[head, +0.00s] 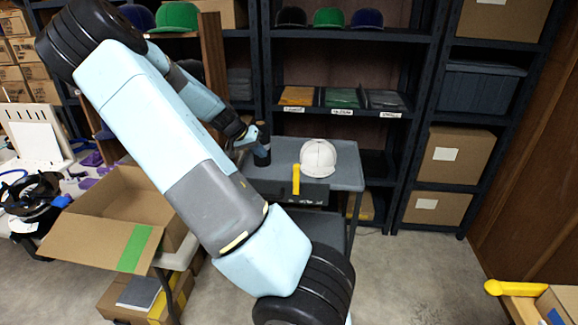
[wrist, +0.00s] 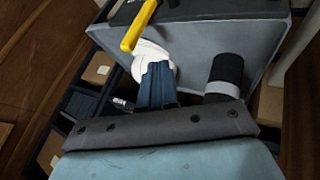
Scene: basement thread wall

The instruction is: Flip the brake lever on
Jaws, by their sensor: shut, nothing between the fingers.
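The brake lever (head: 296,179) is a yellow handle on the dark front of a grey cart (head: 345,175), standing roughly upright. In the wrist view the yellow lever (wrist: 138,27) shows at the top, beyond the white cap. My gripper (wrist: 157,70) has its dark blue fingers together and empty, overlapping the white cap in that view. In the head view my arm reaches over the cart's left side, and the fingers are too small to make out clearly. My gripper appears apart from the lever. The lever's pivot is hard to see.
A white cap (head: 318,158) lies on the cart top, right of a black cylinder (head: 262,152). Shelves with caps stand behind. An open cardboard box (head: 130,200) is at left. Another yellow handle (head: 515,289) lies at lower right. Floor right of the cart is clear.

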